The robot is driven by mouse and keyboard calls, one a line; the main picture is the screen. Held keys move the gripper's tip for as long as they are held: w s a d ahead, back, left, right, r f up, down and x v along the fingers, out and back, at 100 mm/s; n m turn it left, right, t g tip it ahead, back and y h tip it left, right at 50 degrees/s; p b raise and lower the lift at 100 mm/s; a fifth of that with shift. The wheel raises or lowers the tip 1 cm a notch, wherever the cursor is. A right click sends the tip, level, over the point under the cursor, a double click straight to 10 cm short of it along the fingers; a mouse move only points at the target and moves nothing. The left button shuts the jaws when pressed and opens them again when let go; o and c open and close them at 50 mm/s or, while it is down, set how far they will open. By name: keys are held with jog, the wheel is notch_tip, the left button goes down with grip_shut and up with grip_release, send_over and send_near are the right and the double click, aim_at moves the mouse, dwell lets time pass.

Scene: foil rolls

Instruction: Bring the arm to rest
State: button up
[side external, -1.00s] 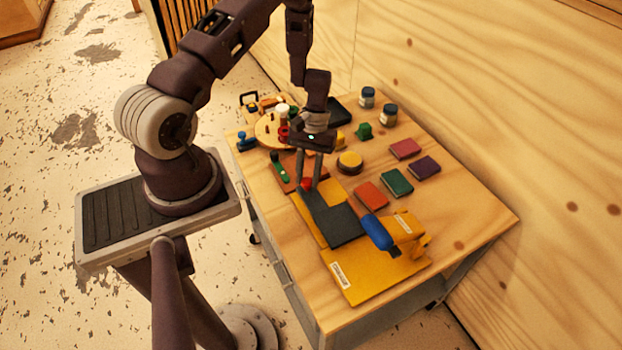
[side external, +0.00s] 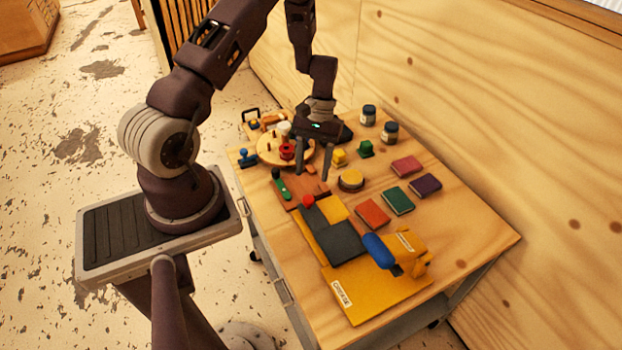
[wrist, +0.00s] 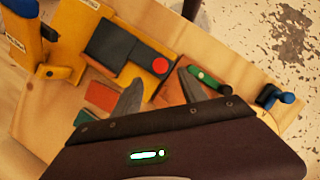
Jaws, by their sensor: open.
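My gripper (side external: 313,172) hangs above the far half of the wooden table (side external: 456,234) in the side view, with its two fingers apart and nothing between them. In the wrist view the open fingers (wrist: 160,97) point over the table near a dark grey plate with a red knob (wrist: 160,65). The same red knob (side external: 308,201) shows in the side view on the dark plate (side external: 341,243) over a yellow base. The fingers appear to be above the things below them and hold none of them.
A yellow board (side external: 360,298) with a blue-handled device (side external: 379,250) is at the near end. Orange (side external: 373,213), green (side external: 398,200) and purple (side external: 426,184) blocks lie to the right. A round wooden disc (side external: 268,150) with pegs and two jars (side external: 389,132) stand farther back.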

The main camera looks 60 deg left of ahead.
jog(key=d+r+m+t+y, duration=0.15)
jog(key=d+r, duration=0.25)
jog(key=r, duration=0.7)
jog(key=d+r+m+t+y, duration=0.1)
jog(key=d+r+m+t, duration=0.3)
jog(key=r, duration=0.7)
jog(key=s+d+r+m+t, duration=0.1)
jog(key=s+d+r, duration=0.3)
jog(key=s, duration=0.3)
jog(key=s+d+r+m+t, duration=0.2)
jog(key=s+d+r, duration=0.2)
jog(key=s+r, duration=0.2)
jog(key=shift+s+y, duration=0.35)
jog(key=shift+s, duration=0.55)
